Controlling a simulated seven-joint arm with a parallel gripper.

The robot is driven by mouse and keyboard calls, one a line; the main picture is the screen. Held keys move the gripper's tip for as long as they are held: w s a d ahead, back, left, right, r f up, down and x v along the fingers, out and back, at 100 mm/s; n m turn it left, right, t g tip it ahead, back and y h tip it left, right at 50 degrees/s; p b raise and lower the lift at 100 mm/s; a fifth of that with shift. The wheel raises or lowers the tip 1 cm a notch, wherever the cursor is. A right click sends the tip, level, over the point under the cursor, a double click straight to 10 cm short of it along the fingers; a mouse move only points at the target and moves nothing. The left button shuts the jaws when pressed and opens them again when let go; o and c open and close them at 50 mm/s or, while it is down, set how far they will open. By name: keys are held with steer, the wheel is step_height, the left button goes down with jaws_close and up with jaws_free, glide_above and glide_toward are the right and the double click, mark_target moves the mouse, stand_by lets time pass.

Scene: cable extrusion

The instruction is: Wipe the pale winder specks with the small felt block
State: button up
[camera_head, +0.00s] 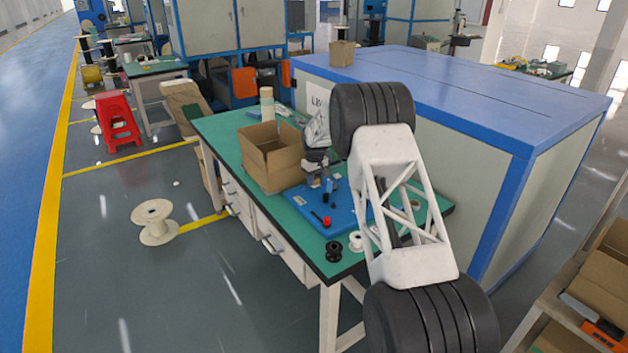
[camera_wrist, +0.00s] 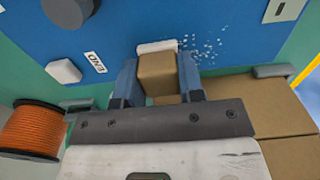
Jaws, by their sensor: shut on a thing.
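In the wrist view my gripper (camera_wrist: 158,65) is shut on the small felt block (camera_wrist: 159,74). The block has a brown body and a pale pad at its far end, and sits between the two blue fingers. The pale specks (camera_wrist: 207,47) are scattered on the blue winder surface (camera_wrist: 110,32), just right of the pad. The pad is at or very near this surface; I cannot tell if it touches. In the head view my gripper (camera_head: 318,172) is small and partly behind my arm, above the blue panel (camera_head: 340,208). The block and specks cannot be made out there.
An open cardboard box (camera_head: 270,160) stands left of my gripper on the green table (camera_head: 215,125). A black spool (camera_head: 333,250) and a white spool (camera_head: 356,240) stand near the front edge. In the wrist view an orange spool (camera_wrist: 32,130) is at lower left.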

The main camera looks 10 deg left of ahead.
mark_target(301, 191)
steer(key=shift+s+a, duration=2.35)
step_height(301, 191, up, 8)
steer(key=shift+r, duration=0.1)
steer(key=shift+f, duration=0.25)
